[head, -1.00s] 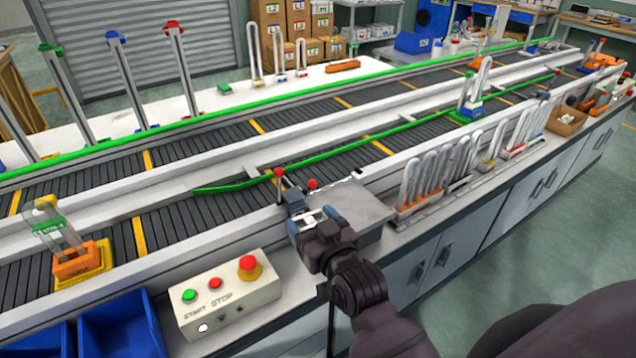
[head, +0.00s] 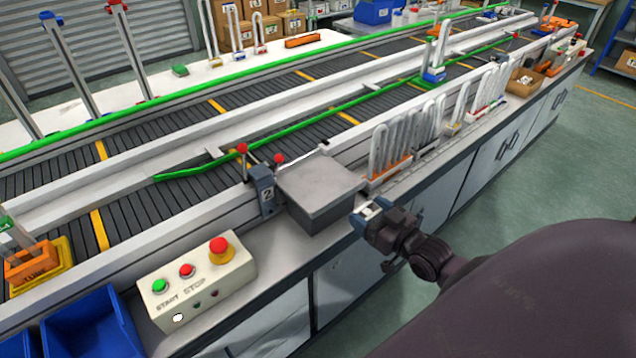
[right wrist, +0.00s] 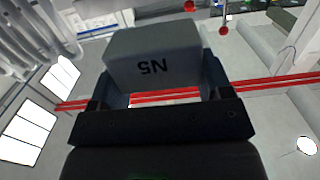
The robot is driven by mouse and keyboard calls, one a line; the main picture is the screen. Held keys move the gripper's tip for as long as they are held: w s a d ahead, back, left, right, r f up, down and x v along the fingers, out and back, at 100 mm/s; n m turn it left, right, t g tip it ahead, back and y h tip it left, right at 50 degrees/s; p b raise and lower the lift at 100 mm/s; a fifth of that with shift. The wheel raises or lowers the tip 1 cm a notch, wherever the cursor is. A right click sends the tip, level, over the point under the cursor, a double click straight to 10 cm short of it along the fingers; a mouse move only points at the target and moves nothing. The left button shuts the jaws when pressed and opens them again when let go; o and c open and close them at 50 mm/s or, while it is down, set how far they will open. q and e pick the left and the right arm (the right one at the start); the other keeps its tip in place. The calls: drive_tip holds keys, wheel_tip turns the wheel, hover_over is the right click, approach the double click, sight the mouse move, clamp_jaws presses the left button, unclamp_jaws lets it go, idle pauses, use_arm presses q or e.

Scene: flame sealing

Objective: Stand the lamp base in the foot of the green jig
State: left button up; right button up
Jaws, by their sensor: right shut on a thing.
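My right gripper (head: 368,210) is in front of the bench edge, beside the grey platform. It is shut on a pale grey block (right wrist: 155,55) that looks like the lamp base, with dark lettering, clear of any surface. In the head view the block is small between the fingertips. The jigs are upright posts behind the conveyor at the left. The green jig's post (head: 14,95) shows at the left edge, its green head out of the picture. Blue-headed (head: 48,16) and red-headed (head: 114,3) jigs stand to its right. My left gripper is not in view.
The grey platform (head: 322,172) stands at the bench front. A control box (head: 195,285) with green and red buttons is to its left, beside a blue bin (head: 85,325). A rack of U-shaped tubes (head: 400,140) is to the right. The conveyor (head: 150,215) lies behind.

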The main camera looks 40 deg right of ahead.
drive_tip(key=shift+w+d+r, duration=0.1)
drive_tip(key=shift+d+r, duration=0.3)
drive_tip(key=shift+d, duration=0.1)
drive_tip(key=shift+w+r, duration=0.2)
drive_tip(key=shift+r, duration=0.05)
hover_over(320, 183)
drive_tip(key=s, duration=0.4)
drive_tip(key=shift+w+d, duration=0.15)
drive_tip(key=shift+w, duration=0.1)
drive_tip(key=w, duration=0.3)
drive_tip(key=shift+w+a+b, duration=0.2)
drive_tip(key=shift+w+b, duration=0.15)
drive_tip(key=shift+w, duration=0.05)
drive_tip(key=shift+s+f, duration=0.15)
drive_tip(key=shift+f, duration=0.55)
drive_tip(key=shift+s, duration=0.1)
drive_tip(key=shift+f, duration=0.15)
drive_tip(key=o, duration=1)
